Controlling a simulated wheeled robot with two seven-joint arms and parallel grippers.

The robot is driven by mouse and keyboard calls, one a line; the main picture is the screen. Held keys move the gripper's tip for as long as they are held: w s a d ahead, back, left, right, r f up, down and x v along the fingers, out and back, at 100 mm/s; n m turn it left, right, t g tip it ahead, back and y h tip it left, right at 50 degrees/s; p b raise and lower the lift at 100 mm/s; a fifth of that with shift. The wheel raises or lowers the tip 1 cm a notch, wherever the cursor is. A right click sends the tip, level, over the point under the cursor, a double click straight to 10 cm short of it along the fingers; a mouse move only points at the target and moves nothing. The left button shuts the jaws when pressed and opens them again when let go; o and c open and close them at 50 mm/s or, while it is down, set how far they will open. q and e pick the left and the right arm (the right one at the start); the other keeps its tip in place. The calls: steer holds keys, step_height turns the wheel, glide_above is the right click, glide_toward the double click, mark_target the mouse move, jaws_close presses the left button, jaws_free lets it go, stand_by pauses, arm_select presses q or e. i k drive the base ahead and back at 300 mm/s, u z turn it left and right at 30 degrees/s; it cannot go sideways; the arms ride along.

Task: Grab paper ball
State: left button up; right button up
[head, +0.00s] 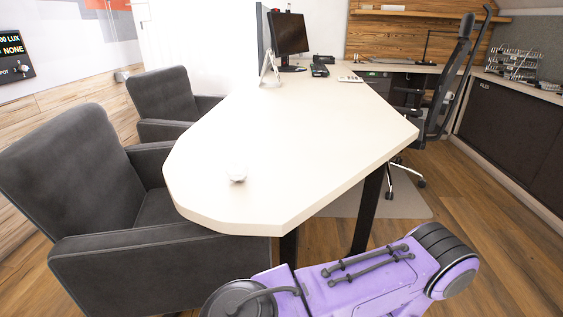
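A small white paper ball (237,174) lies on the near left part of the pale desk top (275,120). It sits a little in from the desk's near edge, with clear surface around it. Neither of my grippers is in the head view. Only a purple part of my own body shows at the bottom of the picture, apart from the desk.
Two dark grey armchairs (90,190) stand along the desk's left side. A monitor (288,35), a tablet stand (269,70) and a phone (320,70) are at the far end. A black office chair (450,80) stands at the right. The middle of the desk is bare.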

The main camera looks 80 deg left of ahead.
mark_target(237, 171)
steer(key=k, duration=0.45)
steer(key=z, duration=1.6)
steer(key=i, duration=0.65)
steer(key=u, duration=4.3)
steer(key=i, duration=0.5)
steer(key=u, duration=0.05)
